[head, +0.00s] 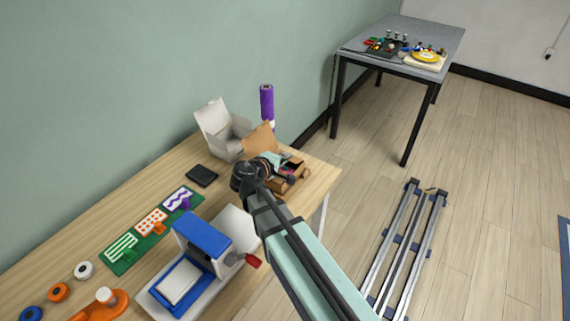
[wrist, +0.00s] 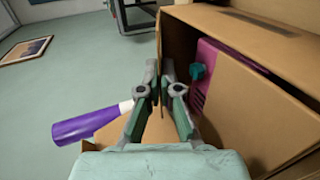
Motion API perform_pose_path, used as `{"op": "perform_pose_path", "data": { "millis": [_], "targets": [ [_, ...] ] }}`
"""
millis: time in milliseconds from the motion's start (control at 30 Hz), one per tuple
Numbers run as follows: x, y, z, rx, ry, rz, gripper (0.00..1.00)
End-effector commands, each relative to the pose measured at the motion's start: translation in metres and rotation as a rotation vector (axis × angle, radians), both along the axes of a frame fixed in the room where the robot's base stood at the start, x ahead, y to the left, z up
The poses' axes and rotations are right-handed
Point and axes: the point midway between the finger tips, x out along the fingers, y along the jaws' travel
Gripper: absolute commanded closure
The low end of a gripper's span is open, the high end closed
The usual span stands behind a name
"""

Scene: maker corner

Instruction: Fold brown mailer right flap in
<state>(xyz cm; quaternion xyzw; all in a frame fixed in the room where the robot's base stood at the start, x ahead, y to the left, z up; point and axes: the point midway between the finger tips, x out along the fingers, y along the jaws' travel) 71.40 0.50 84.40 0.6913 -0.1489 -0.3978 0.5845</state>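The brown mailer (head: 292,186) stands open near the far end of the wooden table, with a raised tan flap (head: 259,137) at its back. In the wrist view the mailer (wrist: 210,30) fills the right side, with a magenta item and a teal item inside. My gripper (wrist: 160,75) is at the mailer's edge, fingers pointing ahead. A cardboard edge shows in the narrow gap between the fingertips. I cannot tell whether both fingers press on it, or which flap it belongs to. In the head view my wrist hides the gripper's fingers and part of the mailer.
A purple roll (head: 267,103) stands behind the mailer and a grey open box (head: 222,130) stands to its left. A blue and white press (head: 200,240) with a red handle is nearer. A dark pad (head: 202,176) and a green board (head: 125,254) lie on the left.

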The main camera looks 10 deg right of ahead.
Motion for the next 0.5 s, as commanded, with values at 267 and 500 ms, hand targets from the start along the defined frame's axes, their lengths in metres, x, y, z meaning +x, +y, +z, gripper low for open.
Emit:
{"op": "perform_pose_path", "data": {
  "millis": [267, 500],
  "targets": [
    [-0.0003, 0.0005, 0.0002, -0.005, -0.005, 0.000, 1.00],
    [-0.0003, 0.0005, 0.0002, -0.005, -0.005, 0.000, 0.72]
  ]
}}
